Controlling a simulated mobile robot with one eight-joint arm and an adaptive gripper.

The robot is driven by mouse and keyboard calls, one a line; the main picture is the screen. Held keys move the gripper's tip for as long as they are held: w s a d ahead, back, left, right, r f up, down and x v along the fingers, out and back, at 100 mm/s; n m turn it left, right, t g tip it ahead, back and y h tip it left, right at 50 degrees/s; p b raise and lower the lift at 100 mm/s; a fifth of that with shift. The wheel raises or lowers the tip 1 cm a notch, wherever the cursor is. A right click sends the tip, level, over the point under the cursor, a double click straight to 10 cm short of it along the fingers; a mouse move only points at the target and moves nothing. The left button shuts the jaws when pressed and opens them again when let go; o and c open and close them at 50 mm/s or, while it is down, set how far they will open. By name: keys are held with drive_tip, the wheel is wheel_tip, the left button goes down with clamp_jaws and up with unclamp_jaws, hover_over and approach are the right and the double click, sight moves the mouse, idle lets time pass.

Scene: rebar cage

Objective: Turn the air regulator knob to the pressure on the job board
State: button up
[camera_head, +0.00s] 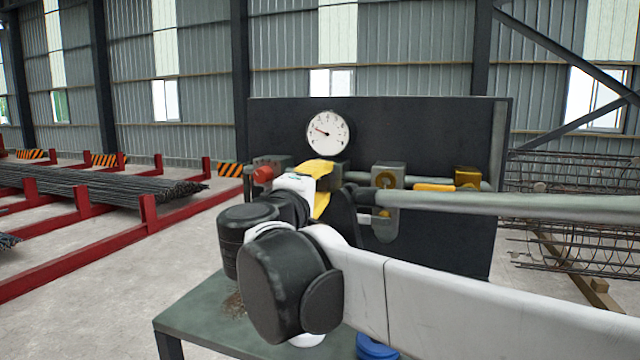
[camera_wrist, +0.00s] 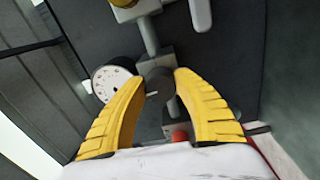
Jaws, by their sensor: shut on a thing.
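The pressure gauge (camera_head: 328,134) has a round white face on the dark panel (camera_head: 430,135). Its needle points left and slightly up; the marks are too small to read. It also shows in the wrist view (camera_wrist: 112,80), partly behind a finger. My gripper (camera_wrist: 158,88) has yellow fingers, one on each side of the dark round regulator knob (camera_wrist: 158,78), and is shut on it. In the head view my gripper (camera_head: 320,180) is just below the gauge, and my arm hides most of the knob. I cannot make out a job board with a pressure figure.
A grey pipe line runs across the panel, with a red fitting (camera_head: 263,174) on the left, a bowl-shaped unit (camera_head: 386,205) and a brass-coloured block (camera_head: 467,177) on the right. A green table (camera_head: 195,310) stands below. Red racks with rebar (camera_head: 130,188) are at left.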

drive_tip(key=shift+m, duration=0.5)
drive_tip(key=o, duration=1.2)
drive_tip(key=shift+w, duration=0.2)
drive_tip(key=shift+s, duration=0.1)
drive_tip(key=v, duration=1.2)
